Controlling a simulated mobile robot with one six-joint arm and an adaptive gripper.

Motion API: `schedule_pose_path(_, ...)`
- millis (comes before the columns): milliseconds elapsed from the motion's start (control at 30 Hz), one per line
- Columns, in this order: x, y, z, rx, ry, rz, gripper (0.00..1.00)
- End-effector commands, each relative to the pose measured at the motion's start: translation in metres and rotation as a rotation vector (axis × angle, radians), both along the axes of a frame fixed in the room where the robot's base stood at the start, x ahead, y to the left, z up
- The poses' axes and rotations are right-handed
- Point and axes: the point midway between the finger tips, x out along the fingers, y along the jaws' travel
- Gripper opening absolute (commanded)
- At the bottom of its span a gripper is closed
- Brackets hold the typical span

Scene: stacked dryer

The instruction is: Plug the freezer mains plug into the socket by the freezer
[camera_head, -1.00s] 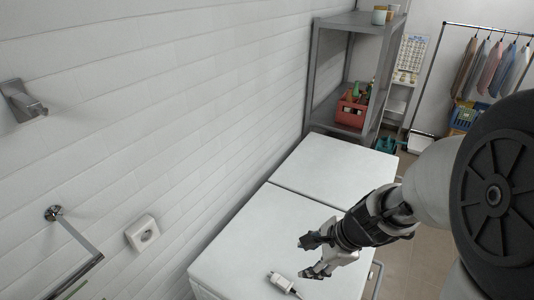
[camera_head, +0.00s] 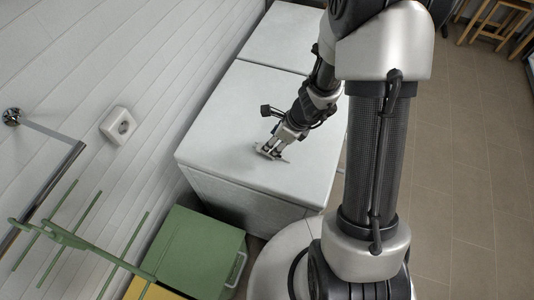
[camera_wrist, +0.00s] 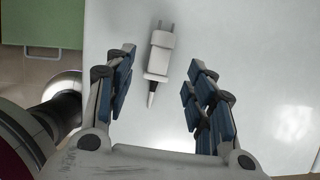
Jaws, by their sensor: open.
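The white freezer plug (camera_wrist: 161,54) lies on the white freezer top (camera_head: 230,115). In the wrist view its prongs point up the picture, away from my wrist, and its tapered cable end points toward my wrist. My gripper (camera_wrist: 160,80) is open, with one blue-padded finger on each side of the plug and a gap to both. In the head view my gripper (camera_head: 271,152) is low over the freezer top near its front edge, and the plug cannot be made out clearly there. The white wall socket (camera_head: 118,126) is on the wall left of the freezer, with nothing in it.
A metal rail (camera_head: 58,197) and a green rack (camera_head: 90,240) stick out from the wall below the socket. A green cabinet (camera_head: 200,247) stands in front of the freezer. The rest of the freezer top is bare.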

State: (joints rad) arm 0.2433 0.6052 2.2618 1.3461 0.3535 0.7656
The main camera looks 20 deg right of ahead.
Motion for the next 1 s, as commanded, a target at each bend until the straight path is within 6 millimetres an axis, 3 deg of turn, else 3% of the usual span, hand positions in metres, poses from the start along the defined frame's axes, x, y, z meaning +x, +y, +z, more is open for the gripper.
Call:
schedule_pose_path(167, 0.003, 0.003, -0.011, 0.000, 0.000, 0.001, 0.50)
schedule_pose_path(500, 0.014, 0.015, -0.053, 0.000, 0.000, 0.001, 0.50)
schedule_pose_path(767, 0.016, 0.016, -0.054, -0.001, -0.001, 0.001, 0.50)
schedule_pose_path(1000, 0.016, 0.016, -0.054, -0.001, -0.001, 0.001, 0.35)
